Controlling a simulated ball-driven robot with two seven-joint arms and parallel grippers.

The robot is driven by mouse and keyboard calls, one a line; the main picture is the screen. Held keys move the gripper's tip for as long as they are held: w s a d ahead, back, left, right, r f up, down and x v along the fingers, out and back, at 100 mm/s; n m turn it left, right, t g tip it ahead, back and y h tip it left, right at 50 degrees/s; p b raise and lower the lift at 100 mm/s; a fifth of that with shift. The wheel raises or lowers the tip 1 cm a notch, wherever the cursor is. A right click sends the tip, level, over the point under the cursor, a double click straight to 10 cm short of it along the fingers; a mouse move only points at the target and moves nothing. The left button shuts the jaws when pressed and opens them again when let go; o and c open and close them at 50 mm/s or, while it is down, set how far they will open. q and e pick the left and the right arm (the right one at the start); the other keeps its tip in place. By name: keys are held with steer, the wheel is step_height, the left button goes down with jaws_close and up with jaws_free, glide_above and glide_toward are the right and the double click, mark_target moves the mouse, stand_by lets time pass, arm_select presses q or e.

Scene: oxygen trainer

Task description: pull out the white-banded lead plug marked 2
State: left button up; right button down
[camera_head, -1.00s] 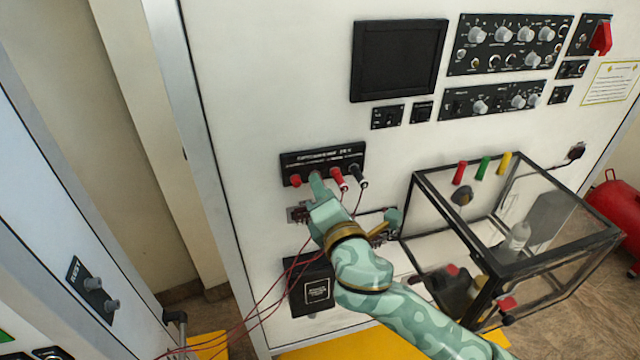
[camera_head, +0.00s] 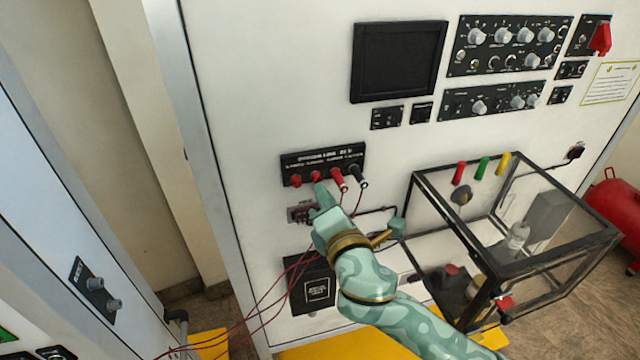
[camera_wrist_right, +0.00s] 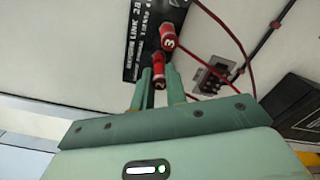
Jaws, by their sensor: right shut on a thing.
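The black link panel (camera_head: 322,160) on the white cabinet has a row of red and black fittings. My right gripper (camera_head: 319,187) is just below the second one from the left, a red fitting (camera_head: 316,175). In the right wrist view my right gripper (camera_wrist_right: 158,88) is shut on the red plug marked 2 (camera_wrist_right: 159,70), which sits between its fingers. The plug marked 3 (camera_wrist_right: 168,38) is close beside it, red with a white band. Whether plug 2 still touches its socket is hidden. My left gripper is not in view.
A black plug (camera_head: 361,181) is at the right end of the row. Thin red leads (camera_head: 255,315) hang down to the left. A black-framed clear box (camera_head: 510,245) stands to the right of my arm. A black box (camera_head: 312,287) is below.

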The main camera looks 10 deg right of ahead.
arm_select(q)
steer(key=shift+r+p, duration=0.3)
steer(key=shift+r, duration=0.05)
arm_select(e)
steer(key=shift+s+d, duration=0.1)
steer(key=shift+s, duration=1.65)
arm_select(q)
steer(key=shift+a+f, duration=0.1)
